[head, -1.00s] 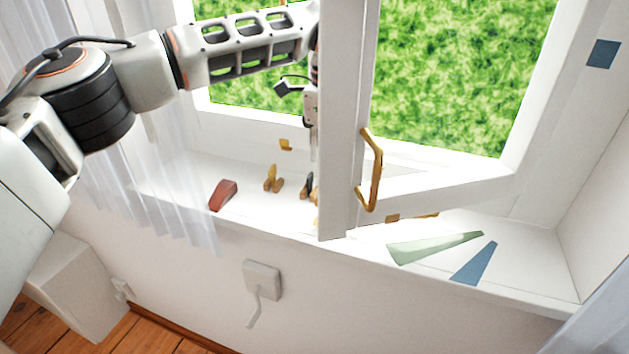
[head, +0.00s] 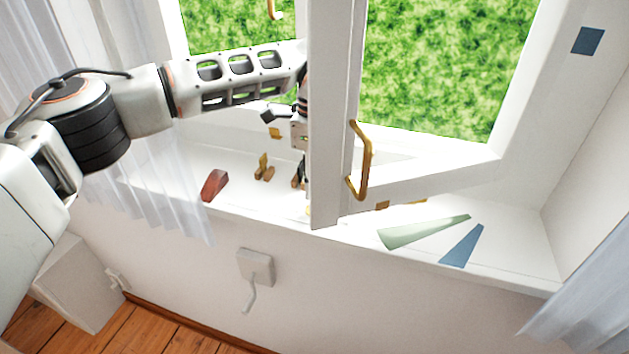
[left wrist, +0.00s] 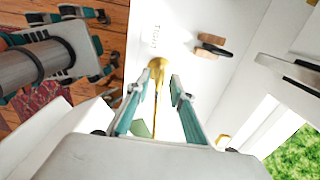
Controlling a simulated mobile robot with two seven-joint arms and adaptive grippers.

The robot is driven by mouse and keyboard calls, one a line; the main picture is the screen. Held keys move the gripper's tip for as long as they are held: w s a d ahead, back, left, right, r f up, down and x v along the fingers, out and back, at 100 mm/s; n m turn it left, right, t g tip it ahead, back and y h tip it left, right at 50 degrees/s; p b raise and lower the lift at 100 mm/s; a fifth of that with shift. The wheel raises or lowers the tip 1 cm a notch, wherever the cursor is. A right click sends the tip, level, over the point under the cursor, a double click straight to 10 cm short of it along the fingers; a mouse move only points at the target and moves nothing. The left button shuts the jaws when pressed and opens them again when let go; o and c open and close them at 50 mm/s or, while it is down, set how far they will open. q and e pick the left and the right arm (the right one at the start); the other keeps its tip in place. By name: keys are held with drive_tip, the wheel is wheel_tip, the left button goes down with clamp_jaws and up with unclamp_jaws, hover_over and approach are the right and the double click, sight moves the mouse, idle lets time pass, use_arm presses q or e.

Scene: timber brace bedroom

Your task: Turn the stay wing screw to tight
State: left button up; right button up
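The brass stay wing screw (left wrist: 158,66) shows in the left wrist view on the white sill, beside small printed lettering. A thin brass piece runs from it towards the camera. My left gripper (left wrist: 157,86) is open, with its two teal fingers on either side of that piece and the screw's head just beyond the tips. I cannot tell whether they touch. In the head view the window sash (head: 330,120) hides the screw and most of this gripper. What looks like my right gripper (left wrist: 112,45) is at the left of the left wrist view, fingers apart and empty.
A red wedge (head: 215,185) and small wooden-and-brass pieces (head: 264,168) stand on the sill. The sash's brass handle (head: 366,160) sticks out into the room. A green wedge shape (head: 425,232) and a blue one (head: 463,246) lie at right. A crank box (head: 256,267) is below.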

use_arm(q)
clamp_jaws()
